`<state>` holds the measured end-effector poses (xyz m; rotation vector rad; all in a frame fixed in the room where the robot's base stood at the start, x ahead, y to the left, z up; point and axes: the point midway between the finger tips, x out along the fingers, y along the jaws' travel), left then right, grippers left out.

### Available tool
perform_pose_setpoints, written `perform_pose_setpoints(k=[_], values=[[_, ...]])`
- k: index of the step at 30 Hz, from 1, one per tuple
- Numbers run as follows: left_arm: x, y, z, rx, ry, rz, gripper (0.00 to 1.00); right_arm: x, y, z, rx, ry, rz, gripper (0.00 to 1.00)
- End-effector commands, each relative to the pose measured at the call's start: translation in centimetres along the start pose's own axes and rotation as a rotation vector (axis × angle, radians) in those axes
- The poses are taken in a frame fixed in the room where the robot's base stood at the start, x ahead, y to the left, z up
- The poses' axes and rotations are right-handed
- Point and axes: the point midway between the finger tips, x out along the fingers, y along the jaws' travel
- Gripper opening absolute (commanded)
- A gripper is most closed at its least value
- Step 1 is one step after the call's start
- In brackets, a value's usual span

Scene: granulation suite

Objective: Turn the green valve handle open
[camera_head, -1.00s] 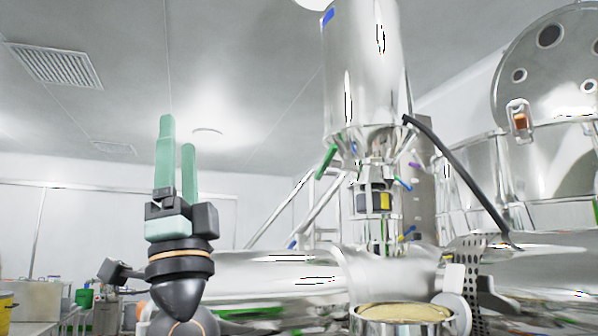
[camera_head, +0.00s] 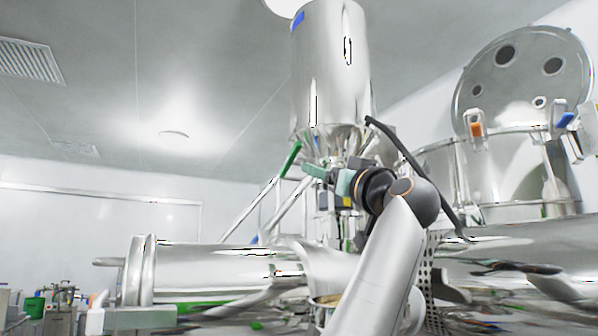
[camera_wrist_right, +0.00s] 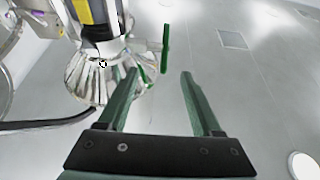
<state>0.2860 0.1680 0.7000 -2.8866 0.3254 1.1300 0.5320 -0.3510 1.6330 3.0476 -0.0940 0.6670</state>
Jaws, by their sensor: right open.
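The green valve handle (camera_head: 290,160) is a slanted bar at the left of the neck under the steel hopper (camera_head: 330,70). It also shows in the right wrist view (camera_wrist_right: 166,46), upright, beside the steel cone. My right gripper (camera_head: 308,170), with green fingers, is at the hopper neck, just right of and below the handle in the head view. In the right wrist view its fingers (camera_wrist_right: 160,74) are apart, with the handle's lower end between the tips in the picture. I cannot tell whether they touch. My left gripper is not in view.
A black hose (camera_head: 415,165) runs down from the hopper's right side. A steel vessel with an open round lid (camera_head: 525,80) stands at the right. A horizontal steel cylinder (camera_head: 210,270) lies below left. The upper left space is free.

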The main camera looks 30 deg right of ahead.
Motion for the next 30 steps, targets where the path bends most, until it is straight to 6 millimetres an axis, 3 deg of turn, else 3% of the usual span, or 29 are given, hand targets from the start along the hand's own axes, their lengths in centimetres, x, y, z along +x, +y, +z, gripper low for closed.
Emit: perform_pose_setpoints(k=[7, 21, 30], values=[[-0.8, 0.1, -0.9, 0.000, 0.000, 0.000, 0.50, 1.8, 0.4, 0.8, 0.008, -0.045, 0.001, 0.67], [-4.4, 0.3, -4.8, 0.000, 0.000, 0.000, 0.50, 10.7, 0.4, 0.9, 0.008, -0.041, 0.002, 0.67], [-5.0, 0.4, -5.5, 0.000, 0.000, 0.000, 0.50, 12.4, 0.5, 1.4, 0.007, -0.039, 0.004, 0.67]])
